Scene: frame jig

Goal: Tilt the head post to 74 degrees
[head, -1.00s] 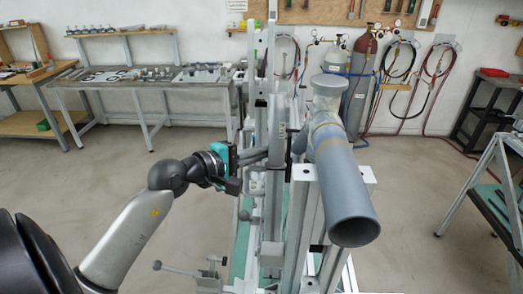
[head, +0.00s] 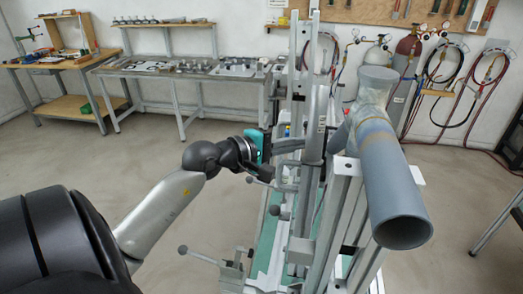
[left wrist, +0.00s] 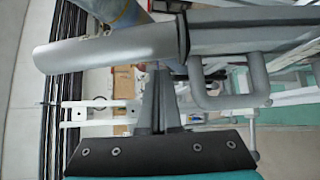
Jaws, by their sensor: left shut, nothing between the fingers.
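The frame jig (head: 310,120) stands right of centre in the head view, with tall upright metal posts. I cannot tell for certain which one is the head post. My left gripper (head: 277,160) is at the jig's left side, by a grey arm with a bent handle. In the left wrist view my left gripper (left wrist: 159,72) is shut and empty. Its fingertips are close to a grey bar (left wrist: 255,35) with a U-shaped handle (left wrist: 228,103) to their right; contact cannot be told. A rounded grey cylinder (left wrist: 110,48) extends left from the bar. My right gripper is out of view.
A thick blue-grey pipe (head: 390,180) juts forward on the jig's right. A workbench (head: 185,72) with metal parts stands at the back left, a wooden-topped table (head: 65,105) beyond it. Gas cylinders (head: 405,55) and hoses are at the back wall. Open floor lies left of the jig.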

